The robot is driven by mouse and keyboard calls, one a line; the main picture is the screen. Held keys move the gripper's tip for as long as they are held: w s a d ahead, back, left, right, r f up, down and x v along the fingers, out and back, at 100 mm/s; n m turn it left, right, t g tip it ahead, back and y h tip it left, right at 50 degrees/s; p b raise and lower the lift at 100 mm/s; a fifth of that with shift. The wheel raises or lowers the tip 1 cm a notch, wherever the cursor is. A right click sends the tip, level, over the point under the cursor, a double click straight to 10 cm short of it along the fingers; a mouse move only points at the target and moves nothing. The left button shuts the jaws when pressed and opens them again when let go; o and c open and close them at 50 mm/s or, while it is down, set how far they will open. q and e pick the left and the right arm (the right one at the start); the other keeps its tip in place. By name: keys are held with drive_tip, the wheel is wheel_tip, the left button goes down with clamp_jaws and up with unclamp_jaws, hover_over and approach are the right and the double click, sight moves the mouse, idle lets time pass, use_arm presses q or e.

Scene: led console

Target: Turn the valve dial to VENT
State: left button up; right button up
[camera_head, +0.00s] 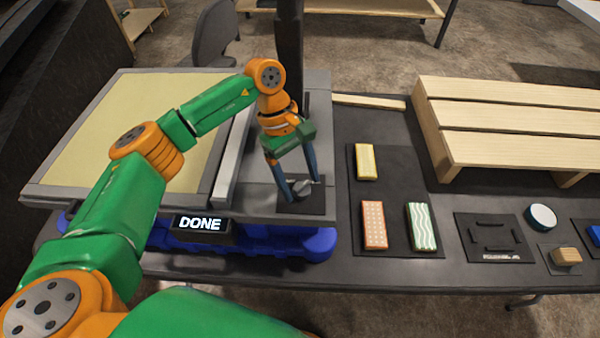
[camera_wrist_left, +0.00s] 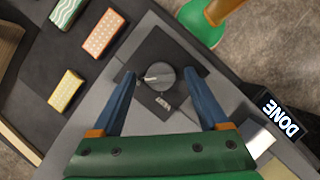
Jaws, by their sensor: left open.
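The valve dial (camera_head: 303,188) is a small grey round knob on a dark square plate (camera_head: 290,208), at the right front of the grey console. In the left wrist view the fingertips (camera_wrist_left: 159,74) look apart from the knob. My right gripper is not in view.
A lit display (camera_head: 200,224) on the console front reads DONE. Right of the console lie a yellow block (camera_head: 366,162), an orange dotted block (camera_head: 375,225) and a green wavy block (camera_head: 422,227) on a dark mat (camera_head: 398,165). A wooden pallet (camera_head: 510,120) stands behind, at right.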

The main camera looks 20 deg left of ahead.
use_arm(q)
clamp_jaws()
drive_tip(key=n+t+b, duration=0.1)
drive_tip(key=n+b, duration=0.2)
drive_tip(key=shift+s+f, duration=0.1)
drive_tip(key=shift+f, duration=0.1)
drive_tip(key=n+t+b, duration=0.1)
drive_tip(key=n+b, duration=0.1)
drive_tip(key=n, duration=0.1)
drive_tip(key=n+t+b, duration=0.1)
drive_tip(key=n+b, duration=0.2)
drive_tip(key=shift+s+n+t, duration=0.2)
drive_tip(key=shift+n+t, duration=0.1)
drive_tip(key=shift+t, duration=0.1)
drive_tip(key=n+t+b, duration=0.1)
drive_tip(key=n+b, duration=0.2)
drive_tip(key=n, duration=0.1)
drive_tip(key=shift+s+r+y, duration=0.1)
drive_tip(key=shift+y, duration=0.2)
drive_tip(key=shift+d+r+n+t+y+b, duration=0.1)
drive_tip(key=shift+n+t+y+b, duration=0.4)
drive_tip(key=shift+n, duration=0.55)
drive_tip(key=shift+d+n+t+y+b, duration=0.1)
drive_tip(key=shift+n+t+b, duration=0.1)
drive_tip(key=shift+n+b, duration=0.65)
drive_tip(key=shift+a+n, duration=0.1)
drive_tip(key=shift+n, duration=0.2)
